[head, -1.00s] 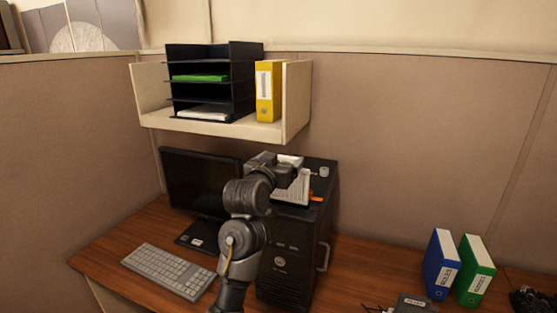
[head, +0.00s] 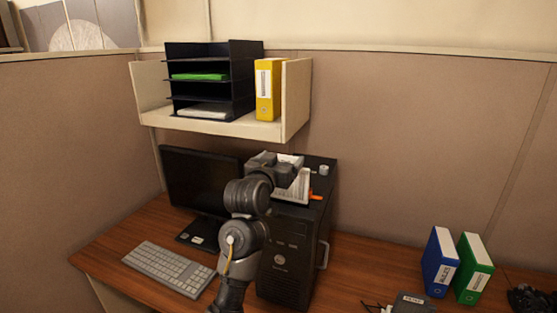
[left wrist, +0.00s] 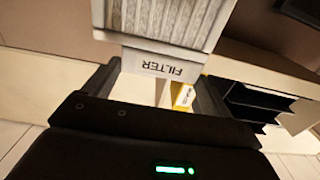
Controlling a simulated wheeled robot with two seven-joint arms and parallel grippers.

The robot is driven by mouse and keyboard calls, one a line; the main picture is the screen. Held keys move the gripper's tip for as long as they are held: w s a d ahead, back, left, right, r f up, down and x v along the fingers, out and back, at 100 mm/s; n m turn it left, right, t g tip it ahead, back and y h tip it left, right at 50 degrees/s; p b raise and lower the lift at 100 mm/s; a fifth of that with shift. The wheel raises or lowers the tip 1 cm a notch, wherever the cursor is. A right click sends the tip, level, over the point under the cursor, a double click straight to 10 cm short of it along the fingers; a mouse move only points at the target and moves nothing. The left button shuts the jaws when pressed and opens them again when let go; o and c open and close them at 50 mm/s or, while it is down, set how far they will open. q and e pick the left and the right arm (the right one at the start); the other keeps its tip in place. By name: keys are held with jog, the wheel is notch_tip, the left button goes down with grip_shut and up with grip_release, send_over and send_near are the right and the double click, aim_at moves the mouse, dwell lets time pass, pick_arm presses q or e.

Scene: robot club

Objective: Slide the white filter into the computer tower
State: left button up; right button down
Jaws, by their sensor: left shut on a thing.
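The black computer tower (head: 285,262) stands upright on the desk beside the monitor. My left gripper (head: 280,171) is over the tower's top and is shut on the white filter (head: 294,189). The filter has a pleated side and is tilted in the head view. In the left wrist view the filter (left wrist: 165,32) is at the top, its end lettered "FILTER" between the fingers. The tower's slot is hidden, and I cannot tell whether the filter touches the tower. My right gripper is not in view.
An orange piece (head: 316,197) and a small grey cylinder (head: 324,170) are on the tower's top. A shelf (head: 297,100) hangs behind and above. A monitor (head: 195,180) and keyboard (head: 168,268) are left; blue (head: 440,262) and green (head: 474,268) binders stand right.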

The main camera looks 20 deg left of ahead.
pick_arm(q)
jog(key=shift+f, duration=0.6)
dwell(0.7)
jog(key=shift+f+b, duration=1.2)
jog(key=shift+f, duration=1.5)
dwell(0.6)
jog(key=shift+f+b, duration=0.4)
jog(key=shift+f, duration=1.15)
dwell(0.4)
jog(key=shift+f, duration=0.2)
dwell(0.5)
jog(key=o, duration=1.1)
jog(key=shift+r, duration=0.1)
